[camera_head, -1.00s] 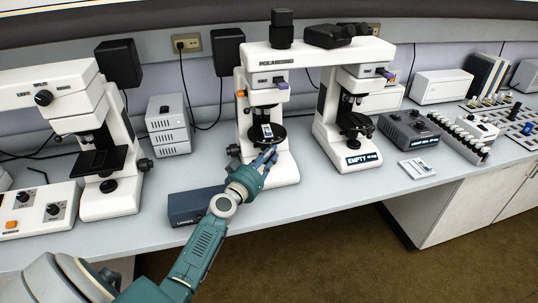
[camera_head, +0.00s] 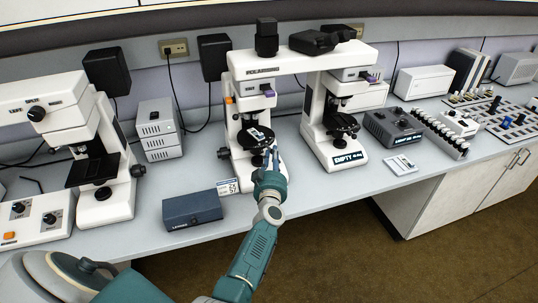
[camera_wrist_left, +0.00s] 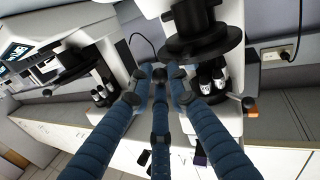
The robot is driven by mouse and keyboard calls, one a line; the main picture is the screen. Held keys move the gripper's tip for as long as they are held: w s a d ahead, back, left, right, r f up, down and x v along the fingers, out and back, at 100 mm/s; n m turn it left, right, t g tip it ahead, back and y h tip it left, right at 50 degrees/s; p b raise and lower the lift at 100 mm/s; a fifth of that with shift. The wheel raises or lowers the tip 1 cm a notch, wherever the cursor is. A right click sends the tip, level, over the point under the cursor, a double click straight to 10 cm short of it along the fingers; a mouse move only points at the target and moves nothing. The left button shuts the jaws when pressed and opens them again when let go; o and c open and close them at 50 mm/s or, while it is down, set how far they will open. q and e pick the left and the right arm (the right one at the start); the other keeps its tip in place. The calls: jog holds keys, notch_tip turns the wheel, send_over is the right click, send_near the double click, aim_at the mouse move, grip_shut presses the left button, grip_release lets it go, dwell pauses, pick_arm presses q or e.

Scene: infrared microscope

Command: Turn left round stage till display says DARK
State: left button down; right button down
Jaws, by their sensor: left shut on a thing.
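The left round stage (camera_head: 246,143) is a black disc on the left stand of the white double microscope (camera_head: 262,92), with a small pale slide lying slanted on it. My left gripper (camera_head: 273,155) is at the stage's front right edge, shut on it. In the left wrist view the blue fingers (camera_wrist_left: 160,78) close near a small dark part beside the black stage (camera_wrist_left: 205,45). The exact contact is partly hidden by the fingers. A dark box with a small lit screen (camera_head: 404,139) stands to the right; its text is too small to read surely. My right gripper is not in view.
The right stand has its own black round stage (camera_head: 341,125) and an EMPTY label (camera_head: 349,157). Another white microscope (camera_head: 100,150) stands at left.

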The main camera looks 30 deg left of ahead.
pick_arm(q)
jog(key=shift+w+d+r, duration=0.2)
jog(key=shift+w+d, duration=0.2)
jog(key=shift+w, duration=0.35)
jog(key=c, duration=1.8)
grip_release()
jog(key=shift+o, duration=0.8)
jog(key=shift+f, duration=0.1)
